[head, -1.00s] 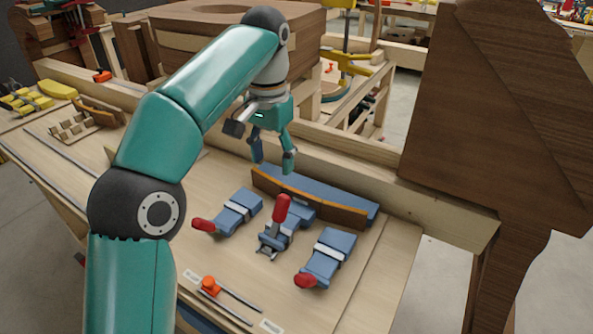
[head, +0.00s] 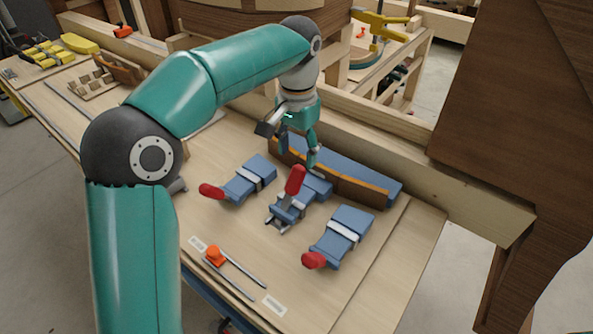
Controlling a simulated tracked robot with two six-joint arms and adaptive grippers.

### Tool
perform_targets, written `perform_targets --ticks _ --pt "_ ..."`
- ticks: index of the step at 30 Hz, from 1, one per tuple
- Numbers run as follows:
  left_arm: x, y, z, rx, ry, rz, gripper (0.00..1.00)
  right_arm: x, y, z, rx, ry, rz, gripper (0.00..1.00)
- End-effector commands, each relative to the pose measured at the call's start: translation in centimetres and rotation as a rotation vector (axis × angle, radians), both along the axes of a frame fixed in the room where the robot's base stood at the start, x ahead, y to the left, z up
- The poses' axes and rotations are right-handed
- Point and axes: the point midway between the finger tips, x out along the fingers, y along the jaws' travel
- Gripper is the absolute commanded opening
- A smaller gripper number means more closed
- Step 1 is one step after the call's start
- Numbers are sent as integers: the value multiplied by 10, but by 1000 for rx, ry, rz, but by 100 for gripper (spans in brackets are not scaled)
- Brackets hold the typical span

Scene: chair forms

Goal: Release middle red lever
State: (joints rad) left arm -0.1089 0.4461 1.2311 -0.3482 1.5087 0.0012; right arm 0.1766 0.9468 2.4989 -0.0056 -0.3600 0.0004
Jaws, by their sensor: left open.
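The middle red lever (head: 295,180) stands raised on the middle blue clamp (head: 316,187), tilted slightly to the right. The left red lever (head: 211,191) lies low at the front of the left blue clamp (head: 250,180). The right red lever (head: 313,260) lies low at the front of the right blue clamp (head: 343,236). My left gripper (head: 305,160) is open, pointing down, above and just behind the middle lever. It looks apart from the lever, with nothing between its fingers. My right gripper is not in view.
A curved wood strip (head: 335,184) with a blue backing lies behind the clamps. A thick wooden beam (head: 385,158) runs along the back edge. An orange knob (head: 215,256) with metal rails is at the front. A large dark wooden form (head: 510,130) stands at right.

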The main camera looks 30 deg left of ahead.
Motion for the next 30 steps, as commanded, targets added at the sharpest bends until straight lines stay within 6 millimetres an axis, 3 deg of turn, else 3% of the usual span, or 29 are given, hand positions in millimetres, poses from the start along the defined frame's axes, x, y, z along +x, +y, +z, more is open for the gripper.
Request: perform_targets --ticks 3,9,21,23,30 --pt "0 0 -24 0 3 -1 60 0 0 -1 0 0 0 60" --pt "1 -1 -48 0 1 -2 60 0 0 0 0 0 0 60" --pt "1 -1 -56 0 -1 -3 60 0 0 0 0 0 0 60" --pt "1 -2 -56 0 -1 -3 54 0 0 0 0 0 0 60" --pt "1 -2 -56 0 -1 -3 14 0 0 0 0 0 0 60"
